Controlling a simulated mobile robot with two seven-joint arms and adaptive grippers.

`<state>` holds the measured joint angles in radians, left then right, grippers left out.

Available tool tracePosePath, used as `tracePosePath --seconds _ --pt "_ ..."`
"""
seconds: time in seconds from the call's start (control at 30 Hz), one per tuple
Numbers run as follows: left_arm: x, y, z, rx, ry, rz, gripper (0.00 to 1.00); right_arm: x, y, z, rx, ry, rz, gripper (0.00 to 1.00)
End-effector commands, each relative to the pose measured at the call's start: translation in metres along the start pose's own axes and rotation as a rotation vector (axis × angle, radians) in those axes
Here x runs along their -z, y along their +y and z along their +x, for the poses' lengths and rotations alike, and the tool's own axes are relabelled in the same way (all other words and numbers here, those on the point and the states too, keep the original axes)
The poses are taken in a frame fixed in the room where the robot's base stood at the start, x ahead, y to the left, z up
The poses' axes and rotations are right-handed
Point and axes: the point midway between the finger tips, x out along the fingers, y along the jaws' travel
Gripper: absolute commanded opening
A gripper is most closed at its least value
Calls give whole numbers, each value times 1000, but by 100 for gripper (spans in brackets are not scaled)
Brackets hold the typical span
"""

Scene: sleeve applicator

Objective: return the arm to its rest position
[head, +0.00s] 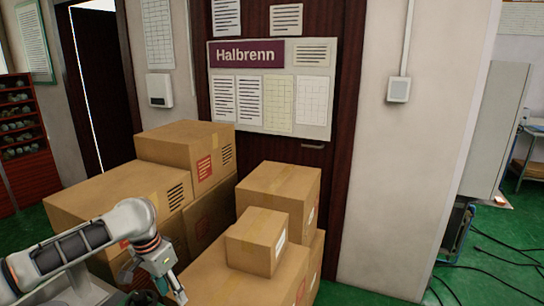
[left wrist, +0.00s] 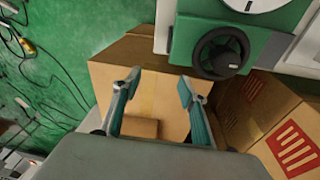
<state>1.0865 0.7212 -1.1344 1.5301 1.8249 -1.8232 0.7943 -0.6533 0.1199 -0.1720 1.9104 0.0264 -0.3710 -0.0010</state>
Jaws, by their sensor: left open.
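My left arm (head: 75,245) comes in from the lower left in the head view, in front of the stacked cardboard boxes. Its gripper (head: 172,288) points downward near the bottom edge. In the left wrist view the two fingers of the left gripper (left wrist: 155,86) stand apart with nothing between them. A large cardboard box (left wrist: 160,80) and a smaller box (left wrist: 139,128) show beyond and between the fingers. My right gripper is in neither view.
In the wrist view, a green machine with a black handwheel (left wrist: 218,54) is close to the fingers. Stacked boxes (head: 185,155) and a small box (head: 257,240) stand before a dark door (head: 350,60). Cables (head: 490,270) lie on the green floor at right.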

Motion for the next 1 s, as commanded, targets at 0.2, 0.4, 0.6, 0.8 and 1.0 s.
tracePosePath --seconds 0.2,0.4,0.6,0.8,1.0 --pt "8 77 87 -101 147 60 42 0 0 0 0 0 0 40" --pt "8 137 141 -169 315 66 42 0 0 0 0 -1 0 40" --pt "-5 178 177 -194 485 29 42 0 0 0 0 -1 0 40" --pt "-36 192 201 -150 636 -36 42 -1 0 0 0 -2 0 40" --pt "-90 185 217 -31 743 -97 42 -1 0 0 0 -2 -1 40"
